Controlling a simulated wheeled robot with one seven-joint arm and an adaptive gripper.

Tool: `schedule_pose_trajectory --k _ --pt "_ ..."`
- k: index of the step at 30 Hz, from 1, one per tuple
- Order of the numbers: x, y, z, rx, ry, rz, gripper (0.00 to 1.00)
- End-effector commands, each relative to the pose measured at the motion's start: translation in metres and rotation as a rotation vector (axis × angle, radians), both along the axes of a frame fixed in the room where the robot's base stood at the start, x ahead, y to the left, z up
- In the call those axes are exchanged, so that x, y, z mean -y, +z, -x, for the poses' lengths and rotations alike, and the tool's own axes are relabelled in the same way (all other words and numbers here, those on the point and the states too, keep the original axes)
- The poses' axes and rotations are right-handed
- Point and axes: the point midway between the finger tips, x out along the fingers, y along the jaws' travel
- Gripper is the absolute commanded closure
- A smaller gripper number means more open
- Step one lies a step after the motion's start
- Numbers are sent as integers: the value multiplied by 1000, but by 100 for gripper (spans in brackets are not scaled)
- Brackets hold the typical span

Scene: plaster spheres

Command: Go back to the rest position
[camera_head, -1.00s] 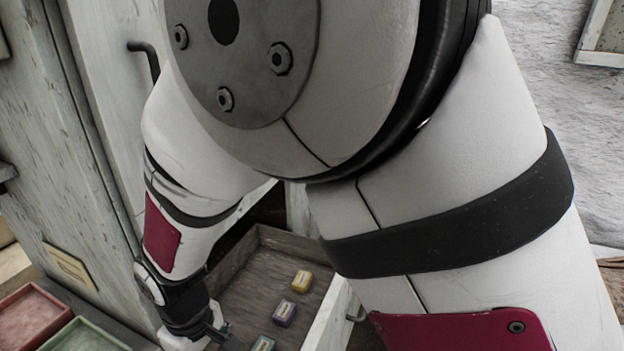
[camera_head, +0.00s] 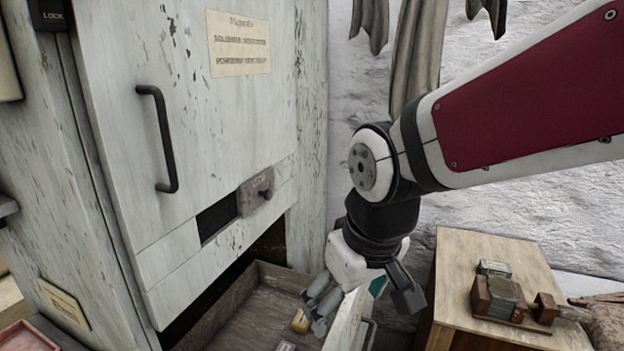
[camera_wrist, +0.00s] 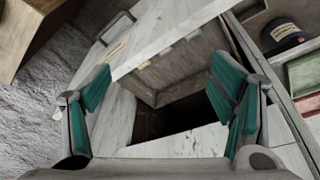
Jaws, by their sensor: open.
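My gripper (camera_head: 366,300) hangs in the head view over the front right edge of an open drawer. It is open, and in the wrist view its teal-padded fingers (camera_wrist: 162,85) stand wide apart with nothing between them. The wooden drawer (camera_head: 235,325) juts from the bottom of a worn white cabinet (camera_head: 215,110). A small yellow block (camera_head: 300,320) and a purple block (camera_head: 286,346) lie in it, partly hidden by the gripper or cut by the frame. In the wrist view the drawer's wooden inside (camera_wrist: 180,70) shows beyond the fingers.
A wooden side table (camera_head: 470,260) stands right of my gripper, with a small wood-and-metal device (camera_head: 510,298) on it. A black handle (camera_head: 160,140) sticks out from the cabinet. A reddish tray (camera_head: 35,338) is at lower left. Cloth strips (camera_head: 415,50) hang on the wall.

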Motion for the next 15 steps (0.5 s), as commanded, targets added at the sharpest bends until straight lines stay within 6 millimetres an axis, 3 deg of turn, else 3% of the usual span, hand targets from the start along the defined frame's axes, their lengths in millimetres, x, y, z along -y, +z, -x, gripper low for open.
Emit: schedule_pose_trajectory --k 1,6,15 --pt "21 13 7 26 -58 -13 23" --pt "75 40 36 91 -227 -47 23" --pt "127 58 83 175 -431 -79 23"
